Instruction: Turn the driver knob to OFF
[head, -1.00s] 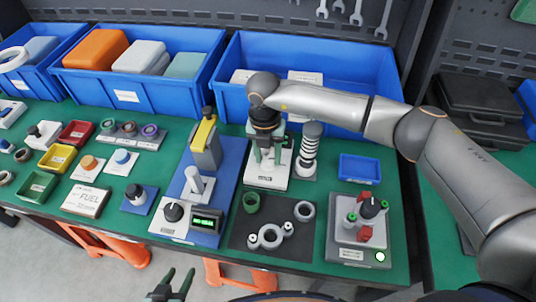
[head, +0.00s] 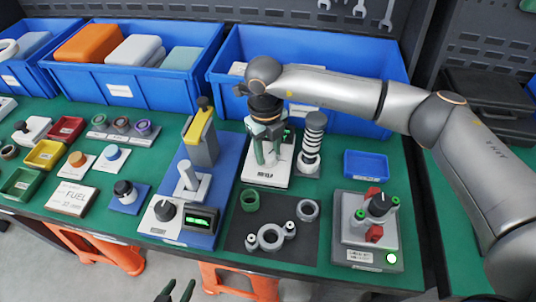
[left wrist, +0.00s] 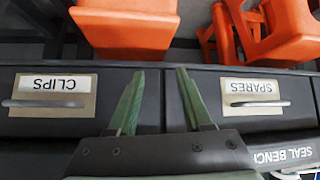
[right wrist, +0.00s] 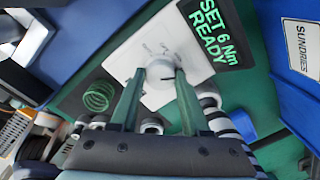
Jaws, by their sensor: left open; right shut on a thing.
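The driver station is a white panel (head: 262,177) at the back middle of the green bench, with a small green-lit display (head: 289,135). In the right wrist view the display (right wrist: 211,30) reads "SET 6 Nm READY". The pale round driver knob (right wrist: 160,82) with a dark pointer line sits on this panel. My right gripper (head: 268,158) points down over it, its green fingers (right wrist: 158,78) shut on the knob's two sides. The dial lettering is too blurred to read. My left gripper (head: 176,291) is open and empty at the front edge; its fingers (left wrist: 155,72) show before drawers.
A ribbed white-and-dark post (head: 312,145) stands close right of the driver panel. A dark mat (head: 240,240) with rings lies in front, a green-lit fixture (head: 368,232) to the right. Blue bins (head: 330,75) line the back. Drawers marked CLIPS (left wrist: 50,92) and SPARES (left wrist: 254,90) face my left gripper.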

